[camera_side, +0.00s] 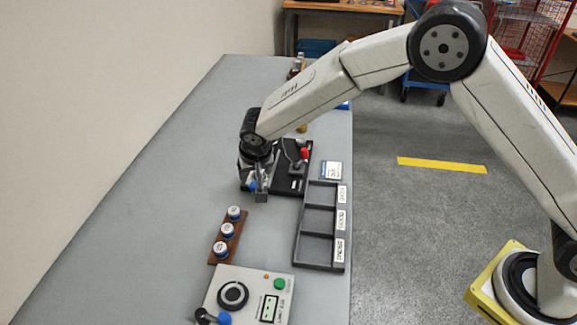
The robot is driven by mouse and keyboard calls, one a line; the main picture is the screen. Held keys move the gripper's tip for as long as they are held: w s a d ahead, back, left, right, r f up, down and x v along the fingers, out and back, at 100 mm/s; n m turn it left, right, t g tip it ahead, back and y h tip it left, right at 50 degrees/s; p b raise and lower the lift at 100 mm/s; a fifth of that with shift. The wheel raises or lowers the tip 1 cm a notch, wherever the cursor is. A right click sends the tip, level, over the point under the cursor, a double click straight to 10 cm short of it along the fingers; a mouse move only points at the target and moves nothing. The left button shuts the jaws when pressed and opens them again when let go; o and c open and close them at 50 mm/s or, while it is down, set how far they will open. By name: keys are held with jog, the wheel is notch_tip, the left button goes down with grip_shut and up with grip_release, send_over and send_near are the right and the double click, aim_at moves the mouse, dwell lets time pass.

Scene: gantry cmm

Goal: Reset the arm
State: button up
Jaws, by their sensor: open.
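My gripper (260,190) points down over the grey table (165,180), at the near left side of a black fixture plate (296,183). Its jaws are open, though they look small here. A small blue spot shows by the fingertips; I cannot tell what it belongs to. My arm reaches in from the right and hides part of the plate and the table behind it. A red-topped part (304,154) stands on the plate.
A brown rack (239,224) with 3 blue-and-white capped pieces lies nearer. A dark tray (299,262) with labelled compartments sits at the right edge. A control box (254,281) with dial and green button is in front. The table's left side is clear.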

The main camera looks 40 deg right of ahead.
jog(key=shift+r, duration=0.1)
dwell(0.3)
jog(key=s+d+r+n, duration=0.1)
jog(key=s+d+r, duration=0.1)
jog(key=s+d, duration=0.7)
jog(key=s+d+r+n+g+y, duration=0.1)
jog(key=s+d+r+n, duration=0.1)
jog(key=s+d, duration=0.7)
jog(key=s+r, duration=0.1)
jog(key=s, duration=0.7)
jog(key=shift+s+n+g, duration=0.25)
jog(key=shift+n+g, duration=0.05)
